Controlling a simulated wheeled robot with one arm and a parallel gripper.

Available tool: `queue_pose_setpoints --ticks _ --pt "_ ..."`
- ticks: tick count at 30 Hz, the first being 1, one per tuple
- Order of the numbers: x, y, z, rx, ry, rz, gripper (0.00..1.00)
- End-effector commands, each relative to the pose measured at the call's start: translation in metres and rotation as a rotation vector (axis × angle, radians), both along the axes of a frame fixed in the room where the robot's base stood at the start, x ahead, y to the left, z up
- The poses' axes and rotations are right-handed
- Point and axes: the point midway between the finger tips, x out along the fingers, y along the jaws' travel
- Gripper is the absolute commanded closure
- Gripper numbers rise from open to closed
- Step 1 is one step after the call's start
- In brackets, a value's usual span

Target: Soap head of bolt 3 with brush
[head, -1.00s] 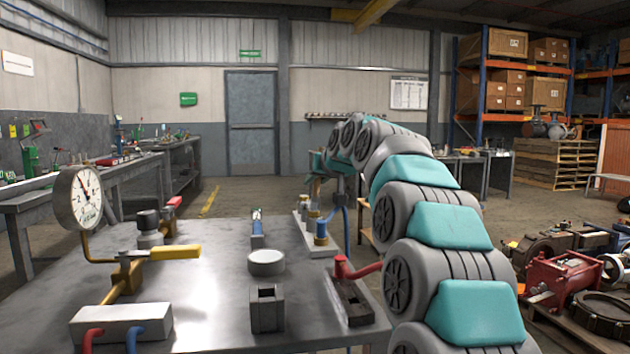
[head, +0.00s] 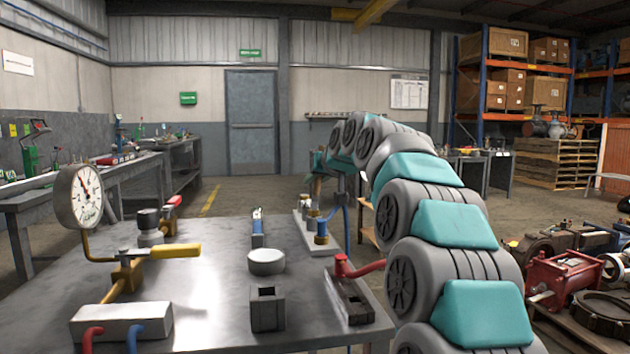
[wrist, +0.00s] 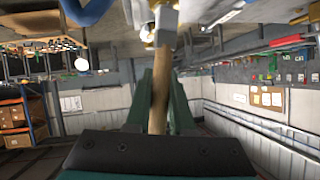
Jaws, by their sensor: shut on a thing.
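My gripper (wrist: 159,95) is shut on the wooden handle of a brush (wrist: 158,98). The brush's pale metal ferrule and head reach to the top edge of the wrist view, close to brass fittings (wrist: 148,34). In the head view, my gripper is small and partly hidden at the far end of my arm, above the back right of the metal table. Brass fittings (head: 321,231) stand there on a pale plate (head: 309,238) beside a blue hose. I cannot tell which bolt is number 3, nor whether the bristles touch one.
The metal table (head: 215,300) holds a round pale dish (head: 266,261), a dark square block (head: 267,310), a red-handled valve (head: 345,266), a pressure gauge (head: 79,197) and a yellow handle (head: 175,251). A pallet of machine parts (head: 565,285) lies to the right.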

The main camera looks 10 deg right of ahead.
Motion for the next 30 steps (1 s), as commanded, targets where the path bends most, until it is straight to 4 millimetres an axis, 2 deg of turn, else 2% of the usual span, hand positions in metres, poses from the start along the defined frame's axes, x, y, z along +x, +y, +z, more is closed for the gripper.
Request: queue_pose_setpoints --ticks 13,30 --pt "-0.0068 -0.0003 -0.0025 0.000 0.002 0.000 1.00" --pt "0.0013 -0.0005 0.0001 0.000 0.000 0.000 1.00"
